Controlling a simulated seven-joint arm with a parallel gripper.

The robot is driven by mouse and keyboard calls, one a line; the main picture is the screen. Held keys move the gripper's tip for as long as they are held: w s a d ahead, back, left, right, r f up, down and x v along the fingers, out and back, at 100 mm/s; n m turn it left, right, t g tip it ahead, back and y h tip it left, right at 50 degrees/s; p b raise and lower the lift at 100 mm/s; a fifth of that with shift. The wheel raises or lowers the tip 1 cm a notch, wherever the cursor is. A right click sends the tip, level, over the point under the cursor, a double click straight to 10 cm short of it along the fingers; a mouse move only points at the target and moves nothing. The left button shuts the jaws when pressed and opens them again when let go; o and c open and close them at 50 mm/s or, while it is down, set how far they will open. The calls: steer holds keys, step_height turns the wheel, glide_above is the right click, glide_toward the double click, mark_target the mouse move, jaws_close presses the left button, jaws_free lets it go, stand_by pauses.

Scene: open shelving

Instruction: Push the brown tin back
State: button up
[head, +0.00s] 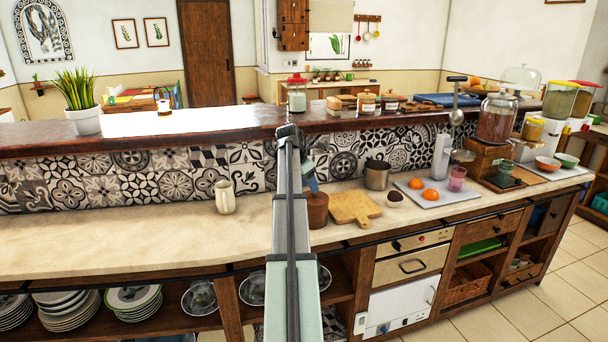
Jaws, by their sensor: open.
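A brown tin (318,211) stands upright on the pale counter, just right of my arm, which hides its left side. A light wooden cutting board lies close to its right. My gripper (313,187) points down at the tin's top from above and behind the raised arm. It is open, but its fingers are small and partly hidden, and I cannot tell whether they touch the tin.
A cream jug (225,197) is on the left. The tiled wall (130,177) bounds the counter at the back.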

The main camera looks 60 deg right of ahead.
mark_target(311, 198)
steer(key=shift+x, duration=1.65)
steer(key=shift+c, duration=0.3)
jaws_close()
